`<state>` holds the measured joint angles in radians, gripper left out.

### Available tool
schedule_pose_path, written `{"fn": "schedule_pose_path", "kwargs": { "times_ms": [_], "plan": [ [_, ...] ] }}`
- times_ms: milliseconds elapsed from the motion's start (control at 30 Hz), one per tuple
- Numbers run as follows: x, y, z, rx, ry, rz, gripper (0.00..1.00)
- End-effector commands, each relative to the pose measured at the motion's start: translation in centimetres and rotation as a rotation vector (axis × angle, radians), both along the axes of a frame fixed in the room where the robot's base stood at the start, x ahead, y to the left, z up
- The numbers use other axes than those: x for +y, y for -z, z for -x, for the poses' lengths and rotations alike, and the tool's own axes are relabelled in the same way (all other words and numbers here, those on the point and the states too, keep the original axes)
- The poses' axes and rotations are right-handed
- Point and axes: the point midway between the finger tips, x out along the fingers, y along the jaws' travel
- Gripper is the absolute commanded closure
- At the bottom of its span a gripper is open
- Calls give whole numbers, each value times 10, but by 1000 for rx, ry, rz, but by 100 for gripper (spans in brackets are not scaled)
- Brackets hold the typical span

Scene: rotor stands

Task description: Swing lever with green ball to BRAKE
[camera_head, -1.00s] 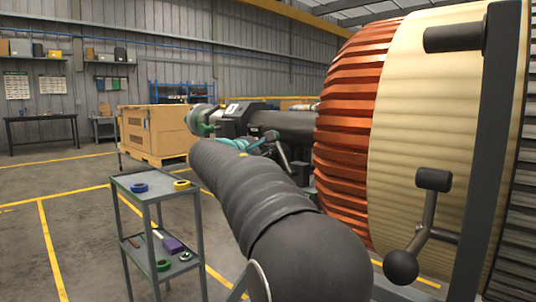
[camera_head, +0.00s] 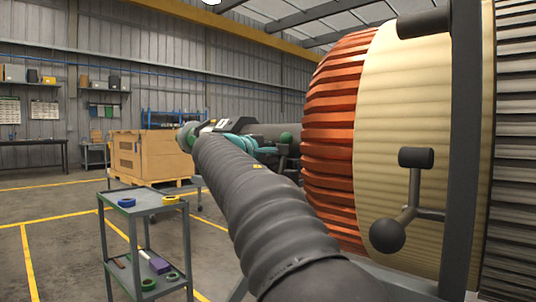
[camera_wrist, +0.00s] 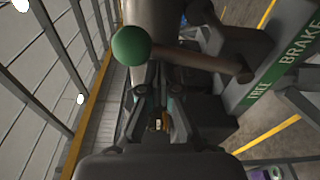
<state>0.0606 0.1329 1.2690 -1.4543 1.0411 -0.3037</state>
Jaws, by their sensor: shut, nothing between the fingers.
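The green ball (camera_wrist: 131,46) sits on the end of a dark lever (camera_wrist: 205,61) in the wrist view, which runs right to a pivot beside a green label plate (camera_wrist: 285,66). The plate reads BRAKE, with other lettering partly legible. My gripper (camera_wrist: 155,97) is shut and empty, its fingertips just below the ball in the picture; I cannot tell whether they touch it or the lever. In the head view the green ball (camera_head: 286,138) shows small beyond my arm, left of the copper rotor. My fingers are hard to make out there.
A large copper and cream rotor (camera_head: 335,125) fills the right, with a grey post (camera_head: 464,150) and a black-ball handle (camera_head: 388,235) in front. A grey trolley (camera_head: 150,203) with tape rolls stands left. A wooden crate (camera_head: 150,155) is behind. Open floor lies at far left.

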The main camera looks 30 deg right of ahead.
Motion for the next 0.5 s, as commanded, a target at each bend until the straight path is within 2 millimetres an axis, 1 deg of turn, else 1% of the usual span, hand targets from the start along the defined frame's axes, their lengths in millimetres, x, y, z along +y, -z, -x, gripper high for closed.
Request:
{"fn": "schedule_pose_path", "kwargs": {
  "times_ms": [500],
  "plan": [
    [3,0,-2,2,-11,1,100]
  ]
}}
